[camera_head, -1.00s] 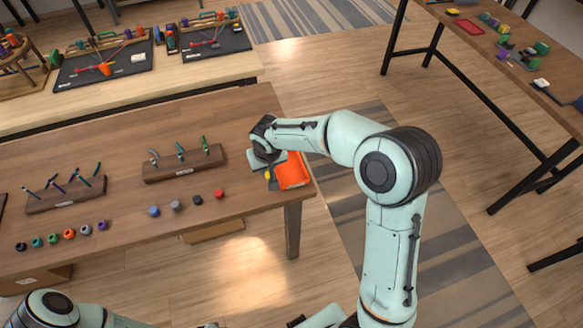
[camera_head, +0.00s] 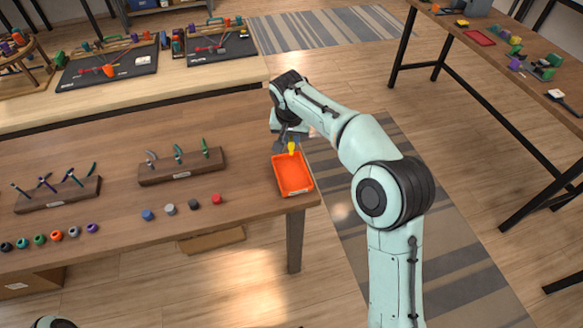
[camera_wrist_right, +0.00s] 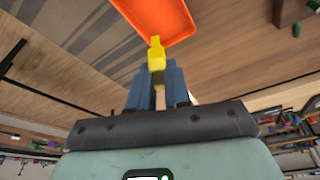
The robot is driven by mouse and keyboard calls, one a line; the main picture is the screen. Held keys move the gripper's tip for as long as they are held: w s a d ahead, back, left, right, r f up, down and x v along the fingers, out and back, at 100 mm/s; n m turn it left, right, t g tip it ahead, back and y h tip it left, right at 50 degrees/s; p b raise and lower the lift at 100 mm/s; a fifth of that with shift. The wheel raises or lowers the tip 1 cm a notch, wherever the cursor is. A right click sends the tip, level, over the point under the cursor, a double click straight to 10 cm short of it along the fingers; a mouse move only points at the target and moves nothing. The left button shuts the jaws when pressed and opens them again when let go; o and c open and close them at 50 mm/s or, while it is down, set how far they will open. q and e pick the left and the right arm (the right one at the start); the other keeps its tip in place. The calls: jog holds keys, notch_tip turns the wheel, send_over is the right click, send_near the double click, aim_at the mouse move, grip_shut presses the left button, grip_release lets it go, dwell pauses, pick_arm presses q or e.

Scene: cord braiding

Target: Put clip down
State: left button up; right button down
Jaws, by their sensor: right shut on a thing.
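A small yellow clip (camera_head: 291,148) is between the fingers of my right gripper (camera_head: 290,138), which is shut on it. In the right wrist view the clip (camera_wrist_right: 156,55) sticks out beyond the blue fingertips (camera_wrist_right: 156,85), with a darker part between them. The clip is above the far edge of an orange tray (camera_head: 293,174) at the table's right end. The tray also shows in the right wrist view (camera_wrist_right: 160,15); its visible inside looks empty. My left gripper is not in view.
The brown table (camera_head: 240,120) holds two wooden racks with tools, one of them in the middle (camera_head: 180,168). Several coloured spools stand along its front, including a red one (camera_head: 216,198). Bare table lies left of the tray.

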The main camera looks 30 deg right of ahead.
notch_tip(320, 180, down, 11)
jog(key=shift+f+b, duration=0.2)
jog(key=shift+b, duration=0.35)
jog(key=shift+f, duration=0.15)
jog(key=c, duration=1.1)
grip_release()
jog(key=shift+r, duration=0.2)
jog(key=v, duration=1.2)
jog(key=shift+p, duration=0.3)
